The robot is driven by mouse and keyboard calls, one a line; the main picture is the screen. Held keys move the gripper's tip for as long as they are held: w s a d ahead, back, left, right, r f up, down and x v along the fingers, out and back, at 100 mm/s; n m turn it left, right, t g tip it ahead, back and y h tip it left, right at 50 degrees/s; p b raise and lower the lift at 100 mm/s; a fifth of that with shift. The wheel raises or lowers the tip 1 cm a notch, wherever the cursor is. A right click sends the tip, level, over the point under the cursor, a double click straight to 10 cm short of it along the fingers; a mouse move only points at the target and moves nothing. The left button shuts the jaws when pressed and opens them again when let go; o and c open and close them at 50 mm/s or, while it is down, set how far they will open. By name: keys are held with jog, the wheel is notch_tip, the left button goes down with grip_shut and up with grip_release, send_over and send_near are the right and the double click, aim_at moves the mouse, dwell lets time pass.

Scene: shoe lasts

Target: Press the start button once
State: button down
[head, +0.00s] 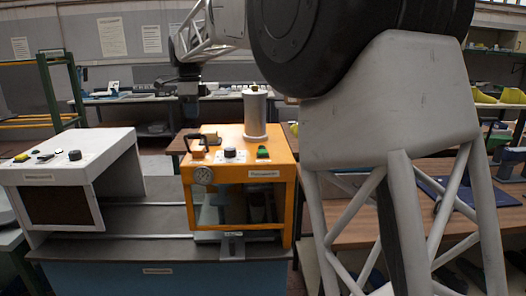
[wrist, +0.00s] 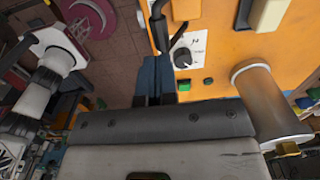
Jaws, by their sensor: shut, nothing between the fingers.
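The orange machine (head: 240,140) stands in the middle of the head view. On its top front edge is a green button (head: 263,153), to the right of a black knob (head: 230,153). I cannot read a start label on it. My gripper (head: 190,115) is shut and empty, pointing down above the machine's left rear side, apart from the green button. In the wrist view my gripper (wrist: 155,88) shows as blue-grey fingers held together, over the machine's edge. The knob (wrist: 183,58) and small green parts (wrist: 208,82) lie to their right.
A black handle (head: 194,144) rises at the machine's left and a grey cylinder (head: 255,113) at its back; the cylinder is also at right in the wrist view (wrist: 268,100). A white machine (head: 70,170) with its own knob and buttons stands left, across a gap.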

jog(key=shift+d, duration=0.1)
dwell(0.5)
jog(key=shift+w+d+f+n+t, duration=0.15)
jog(key=shift+w+d+n+t, duration=0.15)
jog(key=shift+d, duration=0.3)
jog(key=w+d+f+n+t, duration=0.15)
jog(key=d+n+t, duration=0.25)
jog(key=d, duration=0.7)
jog(key=n+t+y, duration=0.1)
jog(key=n+t, duration=0.4)
jog(key=n, duration=0.1)
send_over(264, 151)
jog(key=shift+w+d, duration=0.1)
jog(key=shift+f, duration=0.15)
jog(key=shift+f, duration=4.25)
